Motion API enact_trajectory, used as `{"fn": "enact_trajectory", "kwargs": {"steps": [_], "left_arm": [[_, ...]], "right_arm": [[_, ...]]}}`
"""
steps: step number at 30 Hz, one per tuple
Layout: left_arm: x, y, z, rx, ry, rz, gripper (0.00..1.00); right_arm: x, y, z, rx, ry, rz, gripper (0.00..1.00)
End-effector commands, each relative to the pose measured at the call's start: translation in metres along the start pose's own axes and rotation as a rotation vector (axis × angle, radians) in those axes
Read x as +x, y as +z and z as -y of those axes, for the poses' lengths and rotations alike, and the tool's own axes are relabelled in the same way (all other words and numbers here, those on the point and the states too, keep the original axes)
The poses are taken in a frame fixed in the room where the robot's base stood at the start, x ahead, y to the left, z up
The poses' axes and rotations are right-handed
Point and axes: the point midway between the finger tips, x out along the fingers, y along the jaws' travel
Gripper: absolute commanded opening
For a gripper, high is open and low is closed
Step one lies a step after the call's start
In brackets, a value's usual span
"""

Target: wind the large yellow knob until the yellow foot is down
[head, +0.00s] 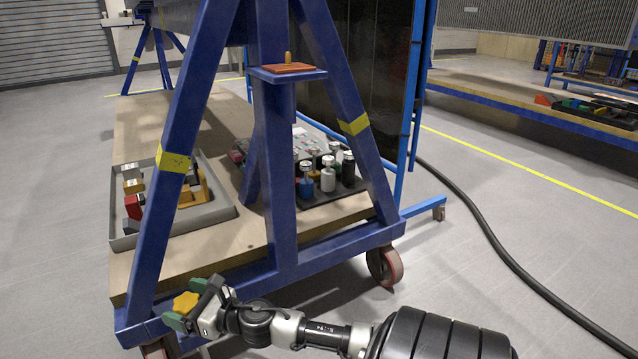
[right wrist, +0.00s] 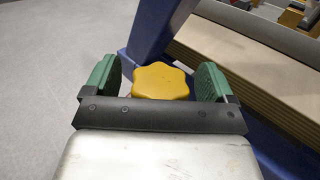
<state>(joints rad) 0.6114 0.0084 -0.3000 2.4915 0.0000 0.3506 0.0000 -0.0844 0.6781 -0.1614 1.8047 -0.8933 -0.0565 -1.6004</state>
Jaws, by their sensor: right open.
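The large yellow knob (head: 185,302) is lobed like a star and sits low at the near left corner of the blue frame. My right gripper (head: 190,304) is at the knob, its green-padded fingers apart. In the right wrist view the knob (right wrist: 160,82) lies between the two green fingers (right wrist: 160,85), with a gap on each side. No yellow foot can be made out; the area below the knob is hidden by the gripper or lies out of frame. My left gripper is not in view.
The blue A-frame cart (head: 283,180) stands on casters (head: 385,266). Its wooden deck (head: 230,240) carries a grey tray (head: 212,214) of parts and a dark tray of bottles (head: 328,178). A black cable (head: 480,225) crosses the floor at right. Open floor lies at left.

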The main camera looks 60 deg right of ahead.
Motion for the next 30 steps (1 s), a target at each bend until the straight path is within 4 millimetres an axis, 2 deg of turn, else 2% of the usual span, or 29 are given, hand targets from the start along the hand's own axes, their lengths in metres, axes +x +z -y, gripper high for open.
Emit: {"fn": "enact_trajectory", "kwargs": {"steps": [1,3,18,20,30], "left_arm": [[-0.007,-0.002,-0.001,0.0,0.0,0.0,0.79],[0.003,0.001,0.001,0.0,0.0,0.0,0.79],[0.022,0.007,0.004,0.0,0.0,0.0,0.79],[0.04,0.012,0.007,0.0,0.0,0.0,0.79],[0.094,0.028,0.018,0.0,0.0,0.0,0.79]], "right_arm": [[-0.002,-0.004,0.001,-0.002,0.036,-0.001,0.85],[-0.015,0.0,-0.001,0.007,0.027,-0.003,0.85],[-0.111,0.001,0.002,0.004,0.018,-0.003,0.85],[-0.109,0.009,0.006,0.063,0.002,-0.017,0.85],[-0.115,0.005,0.018,0.398,-0.109,-0.1,0.85]]}}
